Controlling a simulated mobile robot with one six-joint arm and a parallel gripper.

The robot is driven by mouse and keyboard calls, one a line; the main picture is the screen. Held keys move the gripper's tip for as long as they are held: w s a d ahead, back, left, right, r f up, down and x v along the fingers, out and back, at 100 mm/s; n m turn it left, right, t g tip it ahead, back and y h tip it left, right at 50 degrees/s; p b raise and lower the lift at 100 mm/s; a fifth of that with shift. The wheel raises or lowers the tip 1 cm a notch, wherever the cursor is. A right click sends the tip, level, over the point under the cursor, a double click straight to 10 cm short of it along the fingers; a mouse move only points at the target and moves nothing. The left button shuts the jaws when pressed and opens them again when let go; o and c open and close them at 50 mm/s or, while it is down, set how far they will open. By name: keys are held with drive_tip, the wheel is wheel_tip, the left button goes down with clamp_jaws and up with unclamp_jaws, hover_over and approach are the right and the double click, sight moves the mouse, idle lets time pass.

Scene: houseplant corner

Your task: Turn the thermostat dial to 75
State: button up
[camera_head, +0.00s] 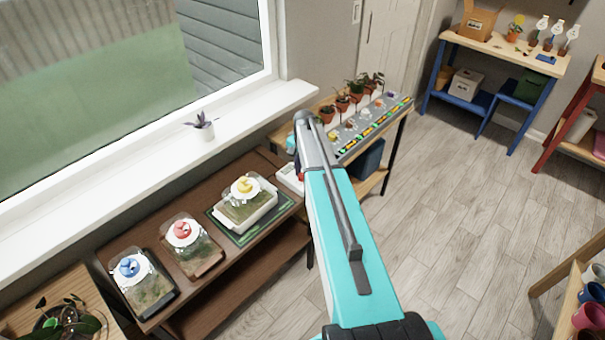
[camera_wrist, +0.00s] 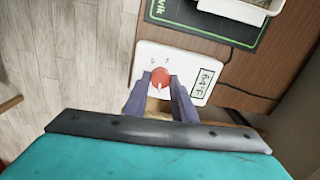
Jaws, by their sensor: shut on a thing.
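The thermostat is a white box (camera_wrist: 148,58) with a red round dial (camera_wrist: 160,77) and a display (camera_wrist: 203,84) that appears to read 64°F, turned sideways in the wrist view. A white pointer mark shows on the dial. My gripper (camera_wrist: 161,89) is shut on the dial, one finger on each side of it. In the head view the thermostat (camera_head: 287,178) sits at the right end of the brown bench, mostly hidden behind my arm. My gripper is hidden there too.
A green mat (camera_head: 222,228) with a yellow-knobbed terrarium (camera_head: 246,213) lies beside the thermostat. Two more terrariums, red-knobbed (camera_head: 190,250) and blue-knobbed (camera_head: 142,282), stand farther left. A shelf with potted plants (camera_head: 342,104) stands beyond my arm. The floor at right is largely clear.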

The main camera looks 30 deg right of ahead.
drive_tip(key=m+b, duration=0.2)
drive_tip(key=m, duration=0.1)
drive_tip(key=shift+f+m, duration=0.1)
drive_tip(key=shift+m, duration=0.3)
drive_tip(key=m+b, duration=0.2)
drive_tip(key=m, duration=0.3)
drive_tip(key=shift+s, duration=0.1)
drive_tip(key=m+b, duration=0.1)
drive_tip(key=m, duration=0.4)
drive_tip(key=shift+a+m+h+b, duration=0.1)
drive_tip(key=shift+m+h+b, duration=0.2)
drive_tip(key=m+b, duration=0.1)
drive_tip(key=m, duration=0.3)
drive_tip(key=o, duration=1)
drive_tip(key=shift+o, duration=0.2)
drive_tip(key=shift+a, duration=0.1)
drive_tip(key=shift+r, duration=0.25)
